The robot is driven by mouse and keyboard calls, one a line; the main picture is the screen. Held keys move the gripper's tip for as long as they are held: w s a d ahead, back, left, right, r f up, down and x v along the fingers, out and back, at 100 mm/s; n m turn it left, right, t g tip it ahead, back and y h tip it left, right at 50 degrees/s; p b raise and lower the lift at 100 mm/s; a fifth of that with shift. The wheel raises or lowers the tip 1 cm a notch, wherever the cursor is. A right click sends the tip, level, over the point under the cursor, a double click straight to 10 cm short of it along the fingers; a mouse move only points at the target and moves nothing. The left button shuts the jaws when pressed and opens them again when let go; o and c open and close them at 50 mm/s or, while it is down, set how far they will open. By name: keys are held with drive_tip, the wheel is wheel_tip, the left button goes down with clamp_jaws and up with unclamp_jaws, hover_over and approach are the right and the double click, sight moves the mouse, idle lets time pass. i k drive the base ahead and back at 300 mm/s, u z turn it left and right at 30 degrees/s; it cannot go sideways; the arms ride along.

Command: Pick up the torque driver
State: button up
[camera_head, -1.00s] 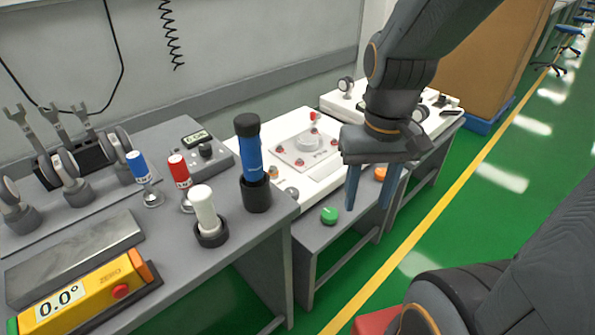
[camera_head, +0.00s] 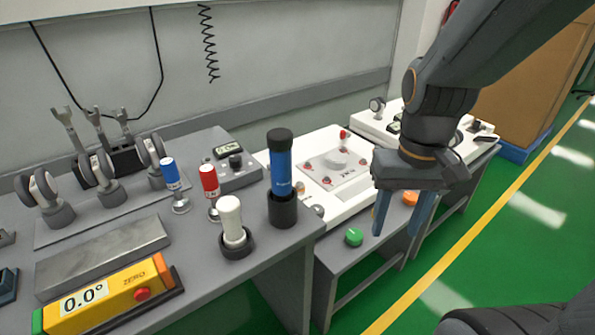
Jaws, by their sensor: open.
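What I take to be the torque driver is a blue cylinder with a black cap (camera_head: 281,168), standing upright in a black round holder (camera_head: 283,210) at the right corner of the grey bench. My gripper (camera_head: 397,238) points down with its two blue fingers apart and nothing between them. It is to the right of the driver, well apart from it, and appears in front of the lower table with the green and orange buttons. Nothing hides the driver's upper part; its lower end is hidden in the holder.
A white-handled tool (camera_head: 231,218) stands just left of the driver. Red (camera_head: 209,180) and blue (camera_head: 171,174) small-handled tools stand behind it. A yellow angle gauge (camera_head: 105,297) lies at the front. A white panel unit (camera_head: 320,178) is behind right. Green floor (camera_head: 500,240) is open at right.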

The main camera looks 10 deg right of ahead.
sight(280, 140)
drive_tip(key=z, duration=0.2)
drive_tip(key=k, duration=1)
drive_tip(key=u, duration=0.15)
drive_tip(key=i, duration=0.35)
drive_tip(key=z, duration=0.1)
